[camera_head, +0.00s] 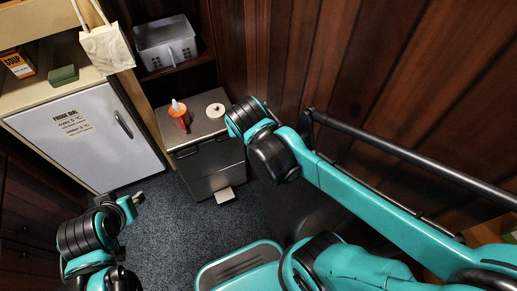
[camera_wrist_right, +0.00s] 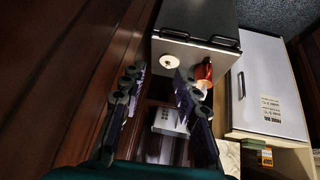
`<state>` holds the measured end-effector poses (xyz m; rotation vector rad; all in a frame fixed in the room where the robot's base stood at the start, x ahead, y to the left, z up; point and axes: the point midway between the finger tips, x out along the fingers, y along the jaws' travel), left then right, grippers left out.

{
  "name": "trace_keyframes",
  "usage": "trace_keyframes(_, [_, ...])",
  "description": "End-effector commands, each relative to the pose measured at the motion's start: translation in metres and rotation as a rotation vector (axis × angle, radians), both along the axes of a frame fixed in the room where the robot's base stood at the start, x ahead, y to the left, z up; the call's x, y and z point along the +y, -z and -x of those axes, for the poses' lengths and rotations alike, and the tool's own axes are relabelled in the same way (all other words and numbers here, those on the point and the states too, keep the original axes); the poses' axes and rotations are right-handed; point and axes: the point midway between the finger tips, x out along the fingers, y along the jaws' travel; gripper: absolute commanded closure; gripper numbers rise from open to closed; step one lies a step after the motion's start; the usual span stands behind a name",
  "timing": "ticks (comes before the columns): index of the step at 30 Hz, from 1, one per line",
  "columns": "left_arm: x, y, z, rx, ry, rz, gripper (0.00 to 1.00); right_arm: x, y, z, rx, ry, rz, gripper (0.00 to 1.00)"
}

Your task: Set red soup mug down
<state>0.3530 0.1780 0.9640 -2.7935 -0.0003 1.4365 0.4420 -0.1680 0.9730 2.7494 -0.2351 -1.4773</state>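The red soup mug (camera_head: 180,117) stands on top of a low dark grey cabinet (camera_head: 203,131), near its left edge. Something pale sticks up at its top. In the right wrist view the mug (camera_wrist_right: 204,72) is beside the right-hand finger, outside the gap and partly hidden by it. My right gripper (camera_wrist_right: 158,92) is open, its two fingers wide apart with nothing between them. In the head view the right gripper is hidden behind its arm. My left gripper (camera_head: 137,197) is at lower left, far from the mug; its finger opening is unclear.
A white ring-shaped roll (camera_head: 215,110) lies on the cabinet, right of the mug. A grey basket (camera_head: 165,45) sits on a shelf behind. A white fridge (camera_head: 88,135) stands left, with a soup carton (camera_head: 17,63) and green box (camera_head: 63,75) above. A wood wall is right.

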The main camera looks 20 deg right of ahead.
Motion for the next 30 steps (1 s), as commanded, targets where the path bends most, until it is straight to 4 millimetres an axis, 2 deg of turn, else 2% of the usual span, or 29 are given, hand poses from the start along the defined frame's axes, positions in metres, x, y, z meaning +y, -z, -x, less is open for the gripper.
trace_keyframes(1, [0.0,0.0,0.0,0.0,0.0,0.0,0.66,-0.007,0.0,0.022,0.0,-0.017,-0.018,0.69])
trace_keyframes(3, [0.0,0.0,0.0,0.0,0.0,0.0,0.66,-0.01,0.001,0.043,-0.005,-0.05,-0.038,0.69])
trace_keyframes(6, [0.0,0.0,0.0,0.0,0.0,0.0,0.66,-0.011,0.004,0.067,-0.017,-0.086,-0.059,0.69])
trace_keyframes(9, [0.0,0.0,0.0,0.0,0.0,0.0,0.66,-0.011,0.007,0.081,-0.028,-0.112,-0.073,0.69])
trace_keyframes(14, [0.0,0.0,0.0,0.0,0.0,0.0,0.66,-0.011,0.009,0.089,-0.036,-0.127,-0.08,0.69])
trace_keyframes(30, [0.0,0.0,0.0,0.0,0.0,0.0,0.66,-0.01,0.009,0.089,-0.036,-0.128,-0.079,0.69])
